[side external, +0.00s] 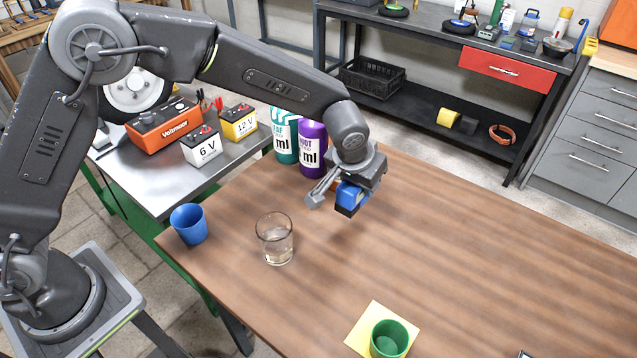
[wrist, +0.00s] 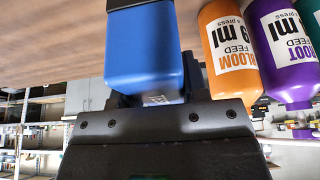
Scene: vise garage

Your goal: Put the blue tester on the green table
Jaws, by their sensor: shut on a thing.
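The blue tester (side external: 349,195) is a small blue block with a dark end, held in my gripper (side external: 342,188) above the brown wooden tabletop. In the wrist view the blue tester (wrist: 146,50) fills the space in front of the gripper body, and the fingers are mostly hidden. My gripper is shut on it. The table with green legs and a grey metal top (side external: 150,182) stands at the left in the side view, apart from the gripper.
The metal top carries a red Voltmaster box (side external: 163,130), a 6 V battery (side external: 202,147) and a 12 V battery (side external: 239,123). Bottles (side external: 313,150), a blue cup (side external: 189,224), a glass (side external: 275,240) and a green cup (side external: 388,340) stand on the wooden table (side external: 480,250).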

